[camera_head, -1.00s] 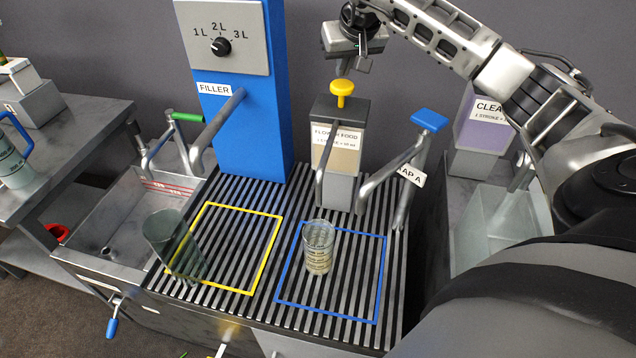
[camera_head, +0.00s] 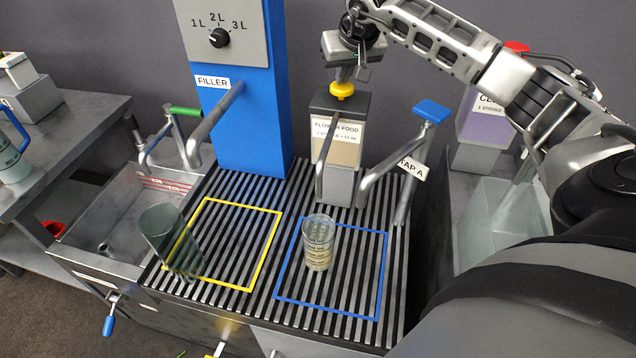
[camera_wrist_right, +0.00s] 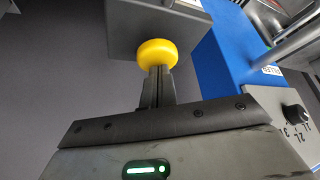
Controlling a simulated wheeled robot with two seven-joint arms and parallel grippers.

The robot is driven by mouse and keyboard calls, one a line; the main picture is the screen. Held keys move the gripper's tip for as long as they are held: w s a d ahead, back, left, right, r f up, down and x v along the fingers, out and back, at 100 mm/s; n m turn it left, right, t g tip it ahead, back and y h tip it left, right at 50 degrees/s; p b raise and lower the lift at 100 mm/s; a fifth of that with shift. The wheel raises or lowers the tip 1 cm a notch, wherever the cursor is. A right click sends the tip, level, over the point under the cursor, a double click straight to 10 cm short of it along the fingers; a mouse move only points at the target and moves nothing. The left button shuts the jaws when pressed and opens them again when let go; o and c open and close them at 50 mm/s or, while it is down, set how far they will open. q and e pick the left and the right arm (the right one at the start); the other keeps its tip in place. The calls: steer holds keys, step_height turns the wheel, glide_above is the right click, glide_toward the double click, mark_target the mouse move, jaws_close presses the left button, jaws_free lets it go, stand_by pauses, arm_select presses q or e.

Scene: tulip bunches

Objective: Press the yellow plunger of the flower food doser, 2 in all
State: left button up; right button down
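The flower food doser (camera_head: 338,150) is a grey-and-beige box with a dark top, a label and a spout. Its yellow plunger (camera_head: 342,90) sits low, close above the dark top. My right gripper (camera_head: 345,74) is directly above the plunger, fingers pointing down. In the right wrist view its shut fingers (camera_wrist_right: 158,85) meet the yellow plunger (camera_wrist_right: 157,53) and hold nothing between them. A clear glass (camera_head: 318,242) with bands stands inside the blue square, in front of the doser; some pale content seems to be low in it. My left gripper is not in view.
Tap A (camera_head: 410,150) with a blue handle stands right of the doser. The blue filler (camera_head: 240,130) with its dial stands left. A tilted-looking greenish glass (camera_head: 172,242) is at the yellow square's left edge. A sink (camera_head: 125,215) lies further left.

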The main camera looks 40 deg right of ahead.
mark_target(343, 86)
steer(key=shift+f, duration=0.5)
step_height(343, 86, up, 8)
steer(key=p, duration=0.6)
steer(key=shift+f, duration=0.3)
